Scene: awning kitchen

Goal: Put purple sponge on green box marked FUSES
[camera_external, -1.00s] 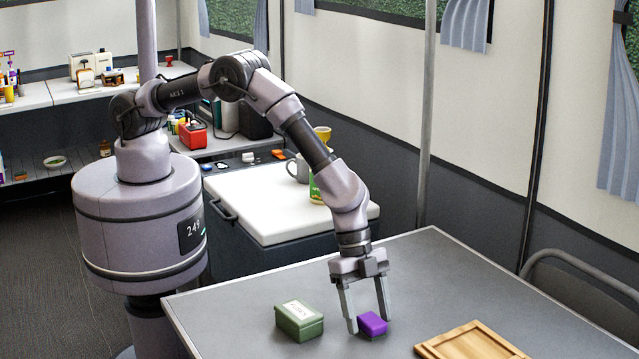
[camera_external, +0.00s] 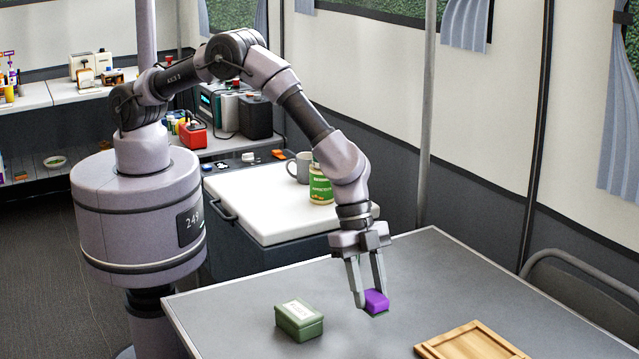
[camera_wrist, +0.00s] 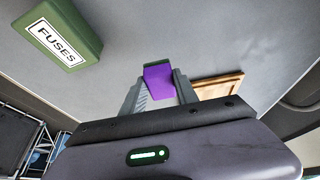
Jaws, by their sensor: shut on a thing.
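The purple sponge (camera_external: 376,301) is between the fingers of my gripper (camera_external: 368,297), which is shut on it. The sponge seems held a little above the grey table. In the wrist view the sponge (camera_wrist: 158,82) shows between the two fingertips (camera_wrist: 158,92), with a green strip at its far edge. The green box (camera_external: 299,321) sits on the table to the left of my gripper, lid closed. In the wrist view the box (camera_wrist: 88,50) is at the upper left, its white FUSES label readable. Its top is bare.
A wooden board (camera_external: 470,342) lies on the table (camera_external: 440,270) to the right of my gripper. The table between sponge and box is clear. Behind stands a white-topped chest (camera_external: 260,205) with a grey mug (camera_external: 300,167) and a green-labelled jar (camera_external: 320,187).

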